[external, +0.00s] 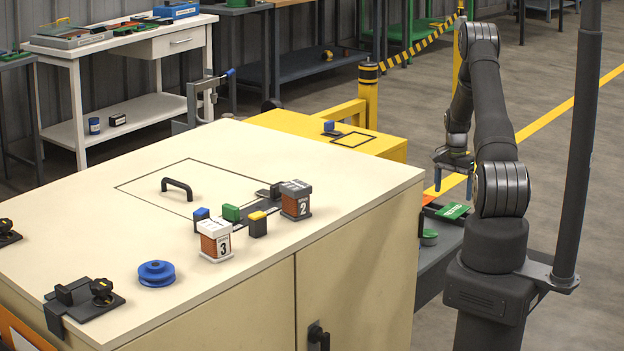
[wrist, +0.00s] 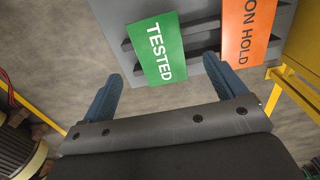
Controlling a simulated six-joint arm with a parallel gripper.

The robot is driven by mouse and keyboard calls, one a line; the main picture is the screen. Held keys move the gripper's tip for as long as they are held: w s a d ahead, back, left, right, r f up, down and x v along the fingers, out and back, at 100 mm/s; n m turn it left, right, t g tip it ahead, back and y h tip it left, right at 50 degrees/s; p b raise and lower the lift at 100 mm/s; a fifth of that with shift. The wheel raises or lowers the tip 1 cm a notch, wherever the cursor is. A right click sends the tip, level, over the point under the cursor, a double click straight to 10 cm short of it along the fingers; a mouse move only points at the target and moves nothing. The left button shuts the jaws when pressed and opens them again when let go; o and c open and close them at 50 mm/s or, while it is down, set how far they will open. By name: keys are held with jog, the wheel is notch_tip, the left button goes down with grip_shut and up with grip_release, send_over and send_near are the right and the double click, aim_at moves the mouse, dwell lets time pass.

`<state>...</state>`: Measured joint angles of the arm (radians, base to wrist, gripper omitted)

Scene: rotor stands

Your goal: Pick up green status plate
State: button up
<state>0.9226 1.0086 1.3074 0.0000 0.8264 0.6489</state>
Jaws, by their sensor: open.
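The green status plate, marked TESTED, lies on a grey surface beside the cabinet in the external view (external: 453,211). In the wrist view, the green plate (wrist: 157,50) is tilted, and its lower part appears between my two blue fingertips. My gripper (external: 453,188) is open and empty, pointing down above the plate in the external view. In the wrist view, my gripper (wrist: 162,72) has one finger on each side of the plate's lower end. It seems apart from the plate; the exact height gap is hard to tell.
An orange ON HOLD plate (wrist: 247,30) lies close to the right of the green plate in the wrist view. A round green item (external: 429,237) sits nearby. The large cream cabinet (external: 110,235) and yellow platform (external: 385,150) stand left of my gripper.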

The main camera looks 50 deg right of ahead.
aim_at(452, 211)
notch_tip(452, 211, down, 5)
jog(key=shift+f, duration=0.1)
jog(key=c, duration=1.1)
